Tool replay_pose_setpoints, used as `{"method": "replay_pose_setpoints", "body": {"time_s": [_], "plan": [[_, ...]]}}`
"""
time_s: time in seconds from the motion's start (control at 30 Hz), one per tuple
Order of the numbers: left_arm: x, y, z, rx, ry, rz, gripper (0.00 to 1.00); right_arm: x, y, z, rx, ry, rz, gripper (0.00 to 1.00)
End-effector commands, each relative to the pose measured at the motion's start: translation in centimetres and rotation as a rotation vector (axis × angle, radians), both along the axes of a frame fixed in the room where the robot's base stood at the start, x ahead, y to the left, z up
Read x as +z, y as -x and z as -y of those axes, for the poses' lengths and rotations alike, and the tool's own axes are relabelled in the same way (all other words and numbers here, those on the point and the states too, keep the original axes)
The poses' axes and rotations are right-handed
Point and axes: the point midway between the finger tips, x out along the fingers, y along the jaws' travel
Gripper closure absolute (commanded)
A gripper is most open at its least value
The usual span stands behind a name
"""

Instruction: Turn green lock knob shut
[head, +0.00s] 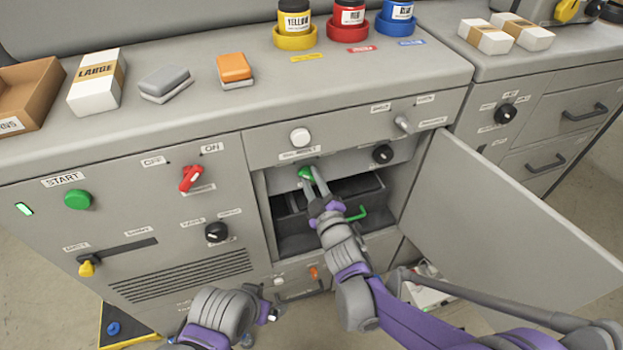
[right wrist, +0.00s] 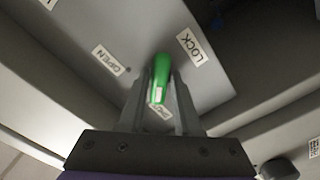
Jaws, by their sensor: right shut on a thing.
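The green lock knob (head: 305,172) is on the panel inside the open bay, above a dark tray; my gripper partly hides it. In the right wrist view the knob (right wrist: 162,75) has its long handle between an OPEN label (right wrist: 108,60) on the left and a LOCK label (right wrist: 190,48) on the right. My right gripper (head: 314,182) is shut on the knob, with a finger on each side of its handle (right wrist: 161,98). My left gripper (head: 268,314) is low in the head view, away from the knob, and its jaws are not clear.
The bay's door (head: 510,215) stands open to the right of my right arm. A black knob (head: 382,154) is on the panel to the right of the green one. The dark tray (head: 290,225) with a green handle (head: 357,214) is below. The countertop (head: 200,112) holds boxes and ink jars.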

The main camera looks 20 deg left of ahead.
Motion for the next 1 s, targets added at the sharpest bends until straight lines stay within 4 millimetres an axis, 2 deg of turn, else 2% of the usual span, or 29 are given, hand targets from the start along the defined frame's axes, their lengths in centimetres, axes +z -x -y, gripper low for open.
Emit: {"method": "replay_pose_setpoints", "body": {"time_s": [0.27, 0.3, 0.43, 0.77, 0.87, 1.0], "plan": [[0.0, 0.0, 0.0, 0.000, 0.000, 0.000, 0.00, 0.0, 0.0, 0.0, 0.000, 0.001, 0.001, 1.00], [0.0, 0.0, 0.0, 0.000, 0.000, 0.000, 0.00, 0.0, 0.0, 0.0, 0.000, 0.001, 0.001, 0.62], [0.0, 0.0, 0.0, 0.000, 0.000, 0.000, 0.00, 0.0, 0.0, 0.0, 0.000, 0.000, 0.000, 0.39], [0.0, 0.0, 0.0, 0.000, 0.000, 0.000, 0.00, 0.0, 0.2, 0.1, 0.000, -0.001, -0.001, 0.39], [0.0, 0.0, 0.0, 0.000, 0.000, 0.000, 0.00, 0.0, 0.9, 0.7, -0.001, 0.000, -0.001, 0.39], [-0.1, 0.0, 0.0, 0.000, 0.000, 0.000, 0.00, 0.0, 3.0, 2.1, -0.001, 0.000, -0.001, 0.39]]}}
